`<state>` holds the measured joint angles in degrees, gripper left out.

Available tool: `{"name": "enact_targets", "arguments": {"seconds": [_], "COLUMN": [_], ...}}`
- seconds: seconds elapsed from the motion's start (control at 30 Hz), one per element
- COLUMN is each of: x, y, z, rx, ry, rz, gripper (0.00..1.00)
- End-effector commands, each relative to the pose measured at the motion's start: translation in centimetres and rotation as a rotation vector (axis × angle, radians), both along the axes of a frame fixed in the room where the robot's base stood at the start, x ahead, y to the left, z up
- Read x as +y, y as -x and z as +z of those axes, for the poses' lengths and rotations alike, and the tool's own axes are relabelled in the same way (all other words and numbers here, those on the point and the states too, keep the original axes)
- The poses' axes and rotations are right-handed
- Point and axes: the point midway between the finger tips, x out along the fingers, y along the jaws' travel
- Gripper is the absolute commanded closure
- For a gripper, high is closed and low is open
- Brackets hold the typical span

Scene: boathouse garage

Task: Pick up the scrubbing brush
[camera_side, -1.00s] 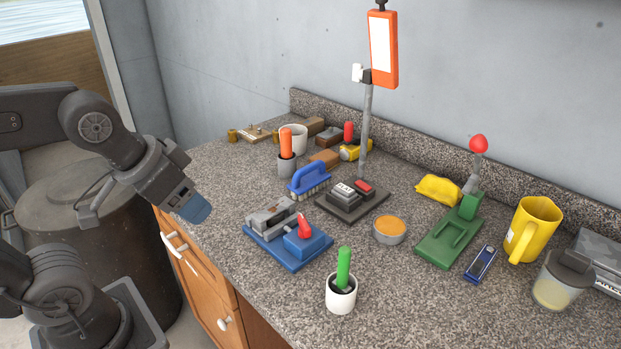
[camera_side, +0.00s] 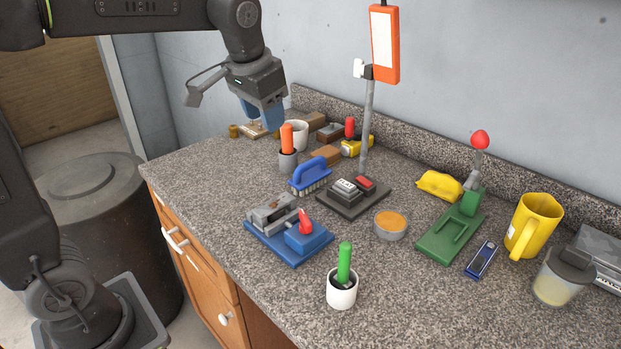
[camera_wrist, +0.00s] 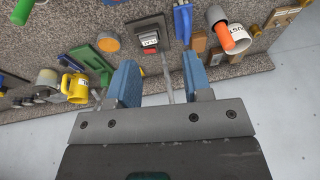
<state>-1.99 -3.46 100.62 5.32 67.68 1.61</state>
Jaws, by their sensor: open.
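The scrubbing brush (camera_side: 310,175) has a blue arched handle and pale bristles. It stands on the speckled countertop between the grey cup with an orange handle and the dark base of the post. My gripper (camera_side: 266,122) has blue fingers and hangs above the back left part of the counter, up and left of the brush. In the wrist view my gripper (camera_wrist: 163,88) shows its two fingers apart with nothing held between them.
A grey cup with an orange handle (camera_side: 288,160) and a white mug (camera_side: 298,134) stand behind the brush. A post with an orange-framed panel (camera_side: 385,45) rises to its right. A blue vise-like fixture (camera_side: 288,240) lies in front. The counter left of the brush (camera_side: 220,175) is clear.

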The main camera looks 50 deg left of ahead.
Motion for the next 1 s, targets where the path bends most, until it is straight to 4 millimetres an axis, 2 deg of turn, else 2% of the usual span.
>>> {"name": "enact_targets", "arguments": {"seconds": [0.03, 0.2, 0.3, 0.43, 0.63, 0.77, 1.0], "x": [0.5, 1.9, 2.8, 3.8, 4.6, 4.9, 5.7], "y": [-2.3, -8.5, -11.9, -15.1, -17.4, -17.7, -17.6], "z": [-0.3, -1.9, -3.6, -6.0, -8.3, -9.3, -13.6], "rx": [0.03, 0.113, 0.16, 0.213, 0.254, 0.263, 0.265], "ry": [-0.01, -0.042, -0.06, -0.08, -0.095, -0.098, -0.097], "rz": [0.004, 0.013, 0.022, 0.032, 0.041, 0.043, 0.043], "gripper": [0.55, 0.55, 0.55, 0.55, 0.55, 0.55, 0.55]}}
